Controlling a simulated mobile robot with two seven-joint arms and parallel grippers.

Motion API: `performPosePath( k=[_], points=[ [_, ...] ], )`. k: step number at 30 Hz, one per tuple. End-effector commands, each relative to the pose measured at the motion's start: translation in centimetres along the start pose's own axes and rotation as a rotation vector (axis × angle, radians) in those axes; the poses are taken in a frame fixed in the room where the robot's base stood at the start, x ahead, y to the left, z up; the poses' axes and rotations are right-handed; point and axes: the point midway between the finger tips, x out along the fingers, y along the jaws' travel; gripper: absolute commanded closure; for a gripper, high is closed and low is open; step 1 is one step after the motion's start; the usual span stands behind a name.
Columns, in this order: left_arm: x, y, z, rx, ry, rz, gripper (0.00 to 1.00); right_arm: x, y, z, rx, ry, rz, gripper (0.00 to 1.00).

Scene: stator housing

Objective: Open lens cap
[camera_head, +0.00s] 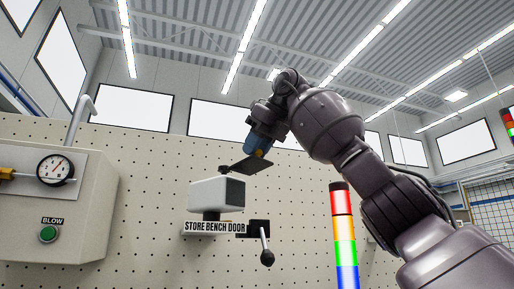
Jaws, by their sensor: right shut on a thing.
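A white box-shaped camera housing (207,195) stands on a dark mount at the pegboard wall, its dark front face (235,190) turned to the right and uncovered. The lens cap, a flat dark plate (252,166), is raised and tilted above the housing's front top edge. A small dark hinge-like part (225,169) lies between the plate and the housing top. My right gripper (259,153) reaches in from the upper right and is shut on the plate's upper edge. The fingertips are small, and the exact contact is hard to see. My left gripper is out of view.
A "STORE BENCH DOOR" label (214,227) and a black lever with a ball knob (267,258) sit below the housing. A signal light tower (344,228) stands to the right. A grey box with a gauge (55,169) and green BLOW button (48,234) is at left.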

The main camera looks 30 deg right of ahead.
Motion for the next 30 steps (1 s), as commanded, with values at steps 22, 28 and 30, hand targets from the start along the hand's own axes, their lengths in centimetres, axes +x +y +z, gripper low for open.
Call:
performPosePath(
  k=[22, 28, 30],
  points=[
    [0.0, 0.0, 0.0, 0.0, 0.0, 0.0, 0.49, -0.3, 0.0, 0.0, 0.0, -0.002, 0.0, 0.5],
    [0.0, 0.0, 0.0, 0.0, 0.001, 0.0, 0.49, -2.7, 0.1, 0.1, 0.001, -0.004, 0.0, 0.5],
    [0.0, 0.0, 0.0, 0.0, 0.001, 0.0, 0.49, -3.9, 0.1, 0.1, 0.001, -0.005, 0.0, 0.5]
  ],
)
